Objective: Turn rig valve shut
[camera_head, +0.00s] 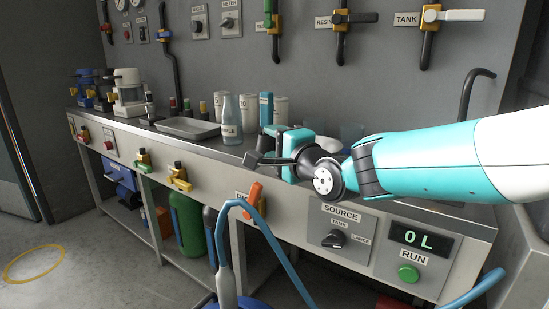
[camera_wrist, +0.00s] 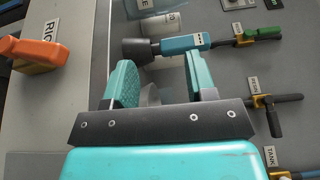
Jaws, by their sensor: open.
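The rig valve has an orange handle (camera_head: 255,194) on the front face of the bench, just behind the arch of a blue hose. The handle is tilted, and the hose and nearby parts hide some of its base and label in the head view. In the wrist view the orange handle (camera_wrist: 32,50) is at the upper left, beside a partly cut-off "RIG" label (camera_wrist: 51,28). My gripper (camera_head: 262,158) is open and empty, above and behind the handle near the bench top's front edge. In the wrist view my gripper's teal fingers (camera_wrist: 160,72) are apart, with the valve outside them to the left.
A blue hose (camera_head: 272,240) arches in front of the bench. A SOURCE knob (camera_head: 333,240), a 0 L display (camera_head: 418,238) and a green RUN button (camera_head: 408,273) are to the right. A tray (camera_head: 187,128) and a SAMPLE bottle (camera_head: 232,120) stand on the bench.

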